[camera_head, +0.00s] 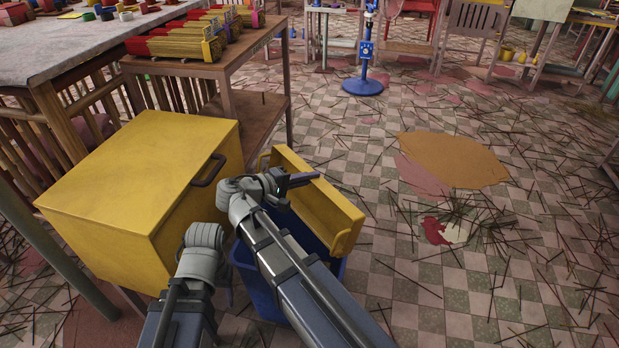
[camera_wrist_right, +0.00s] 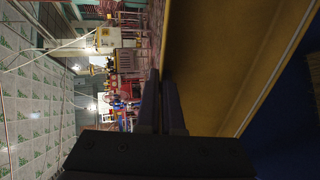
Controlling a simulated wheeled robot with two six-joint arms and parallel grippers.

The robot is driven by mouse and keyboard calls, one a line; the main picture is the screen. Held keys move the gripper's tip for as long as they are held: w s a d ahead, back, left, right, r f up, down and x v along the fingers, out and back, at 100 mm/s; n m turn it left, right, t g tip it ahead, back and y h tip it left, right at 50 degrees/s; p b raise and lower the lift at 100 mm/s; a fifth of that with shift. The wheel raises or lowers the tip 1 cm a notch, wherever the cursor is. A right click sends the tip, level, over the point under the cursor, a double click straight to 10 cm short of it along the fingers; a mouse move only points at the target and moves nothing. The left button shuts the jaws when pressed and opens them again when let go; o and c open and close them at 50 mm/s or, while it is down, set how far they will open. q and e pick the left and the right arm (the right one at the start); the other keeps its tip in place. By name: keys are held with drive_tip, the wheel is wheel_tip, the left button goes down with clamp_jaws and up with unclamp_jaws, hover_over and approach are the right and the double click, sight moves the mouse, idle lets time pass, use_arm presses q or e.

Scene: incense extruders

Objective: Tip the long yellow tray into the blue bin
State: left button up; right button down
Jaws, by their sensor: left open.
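The long yellow tray (camera_head: 322,203) is above the blue bin (camera_head: 256,284), tilted, its long side running from upper left to lower right. The visible part of its inside looks bare. My right gripper (camera_head: 301,179) is shut on the tray's wall. In the right wrist view its two dark fingers (camera_wrist_right: 161,105) pinch the edge of the yellow tray (camera_wrist_right: 215,60), and the blue bin (camera_wrist_right: 290,110) is at the right. My right arm covers part of the bin. My left gripper (camera_head: 207,237) is open beside the right forearm, holding nothing I can see; its fingers are mostly hidden.
A large yellow box (camera_head: 130,180) with a dark handle stands left of the tray. Behind it is a wooden table (camera_head: 215,68) with bundles of sticks. A blue stand (camera_head: 363,84) is further back. The tiled floor at right is open, strewn with thin sticks.

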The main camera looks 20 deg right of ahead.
drive_tip(key=shift+r+p, duration=0.45)
drive_tip(key=shift+p, duration=0.65)
drive_tip(key=y+p, duration=0.2)
drive_tip(key=p, duration=0.1)
drive_tip(key=r+g+y+p, duration=0.1)
drive_tip(key=y+p, duration=0.1)
drive_tip(key=p, duration=0.2)
drive_tip(key=y+p, duration=0.1)
drive_tip(key=p, duration=0.1)
drive_tip(key=r+y+p, duration=0.1)
drive_tip(key=y+p, duration=0.1)
drive_tip(key=p, duration=0.1)
drive_tip(key=shift+r+g+p, duration=0.1)
drive_tip(key=shift+g+p, duration=0.2)
drive_tip(key=shift+g, duration=0.1)
drive_tip(key=y+p, duration=0.2)
drive_tip(key=r+g+y+p, duration=0.1)
drive_tip(key=y+p, duration=0.1)
drive_tip(key=shift+w+d+r+p, duration=0.1)
drive_tip(key=shift+r+p, duration=0.1)
drive_tip(key=shift+p, duration=0.2)
drive_tip(key=shift+r+g+y+p, duration=0.3)
drive_tip(key=shift+y+p, duration=0.4)
drive_tip(key=shift+y, duration=0.9)
